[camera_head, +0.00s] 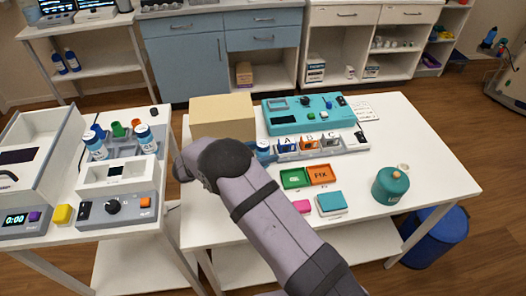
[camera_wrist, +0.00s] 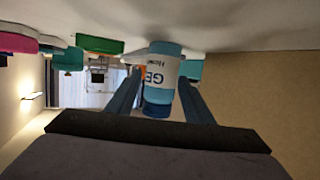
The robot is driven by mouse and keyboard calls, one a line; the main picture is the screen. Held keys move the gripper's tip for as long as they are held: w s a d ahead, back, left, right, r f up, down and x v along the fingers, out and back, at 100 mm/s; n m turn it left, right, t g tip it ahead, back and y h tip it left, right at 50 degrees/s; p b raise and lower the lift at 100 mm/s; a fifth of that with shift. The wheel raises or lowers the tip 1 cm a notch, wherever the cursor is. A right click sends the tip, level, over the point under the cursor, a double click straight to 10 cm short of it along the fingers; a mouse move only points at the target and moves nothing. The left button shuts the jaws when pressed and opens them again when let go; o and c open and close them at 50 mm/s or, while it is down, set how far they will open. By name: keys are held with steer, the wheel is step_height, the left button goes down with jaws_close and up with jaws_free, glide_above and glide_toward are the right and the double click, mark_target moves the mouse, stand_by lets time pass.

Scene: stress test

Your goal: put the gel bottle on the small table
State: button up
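The gel bottle (camera_wrist: 163,72), white and blue with a "GE" label, stands between my gripper's fingers (camera_wrist: 160,88) in the wrist view, which is upside down. The fingers flank it closely; whether both touch it is unclear. In the head view a white bottle with a blue cap (camera_head: 263,149), likely the same one, shows just right of my wrist on the larger white table (camera_head: 430,150). A smaller white table (camera_head: 115,244) at the left bears devices and two other blue-capped bottles (camera_head: 95,146).
A cardboard box (camera_head: 222,110) and a teal device (camera_head: 307,113) stand behind my wrist. Lettered blocks (camera_head: 308,144), green and orange trays (camera_head: 320,174) and a teal jar (camera_head: 390,186) are to its right. A yellow block (camera_head: 62,214) sits near the left table's front. A gap separates the tables.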

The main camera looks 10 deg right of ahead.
steer(key=shift+r, duration=0.1)
steer(key=shift+r, duration=0.15)
steer(key=shift+s+a, duration=0.1)
steer(key=shift+a, duration=0.3)
steer(key=shift+b+v, duration=0.7)
steer(key=shift+v, duration=0.4)
step_height(320, 180, up, 5)
steer(key=shift+r, duration=0.2)
steer(key=shift+o, duration=0.5)
steer(key=shift+r, duration=0.9)
